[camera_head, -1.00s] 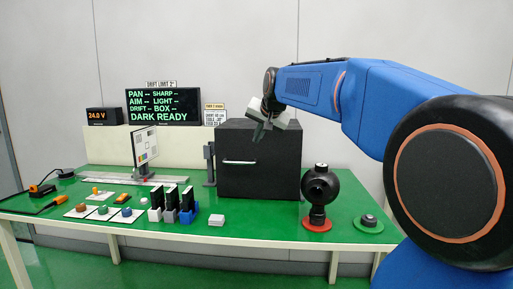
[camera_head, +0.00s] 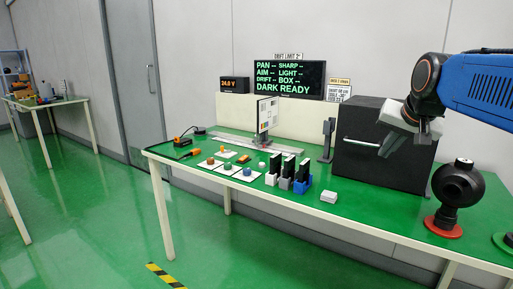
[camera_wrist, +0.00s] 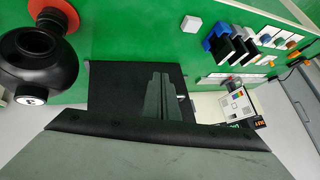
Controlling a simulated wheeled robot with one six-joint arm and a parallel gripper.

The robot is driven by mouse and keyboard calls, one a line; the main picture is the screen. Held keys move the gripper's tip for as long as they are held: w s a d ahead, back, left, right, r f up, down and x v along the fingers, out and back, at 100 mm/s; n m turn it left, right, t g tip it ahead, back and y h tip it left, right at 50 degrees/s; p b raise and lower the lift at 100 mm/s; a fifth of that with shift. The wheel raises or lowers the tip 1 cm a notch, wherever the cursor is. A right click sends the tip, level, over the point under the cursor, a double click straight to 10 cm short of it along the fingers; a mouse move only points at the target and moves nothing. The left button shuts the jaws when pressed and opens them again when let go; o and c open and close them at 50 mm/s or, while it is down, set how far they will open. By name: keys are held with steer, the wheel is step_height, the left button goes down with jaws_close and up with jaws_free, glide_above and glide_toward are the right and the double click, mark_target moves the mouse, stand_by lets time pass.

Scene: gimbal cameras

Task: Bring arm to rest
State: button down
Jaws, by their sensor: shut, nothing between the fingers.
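My gripper (camera_head: 388,147) hangs at the end of my blue arm at the right of the head view, in front of the upper part of the black box (camera_head: 365,160). Its grey fingers point down and are together, with nothing seen between them. In the wrist view, the fingers (camera_wrist: 165,98) show against the box, and they look clear of the table. Most of my arm lies outside the head view.
The green table (camera_head: 330,225) holds a black round gimbal camera (camera_head: 459,185) on a red base, a small white block (camera_head: 328,197), several upright black plates in holders, coloured pieces on white cards and a test chart (camera_head: 266,115). Green floor (camera_head: 80,220) is open at left.

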steer(key=s+a+f+n+g, duration=0.1)
steer(key=s+a+f+n, duration=0.2)
steer(key=s+f, duration=0.9)
steer(key=s+a+f+n+g, duration=0.2)
steer(key=s+a+f+n, duration=0.1)
steer(key=s+f, duration=0.9)
steer(key=shift+a+f+y, duration=0.3)
steer(key=shift+a+f, duration=0.05)
steer(key=shift+f, duration=0.1)
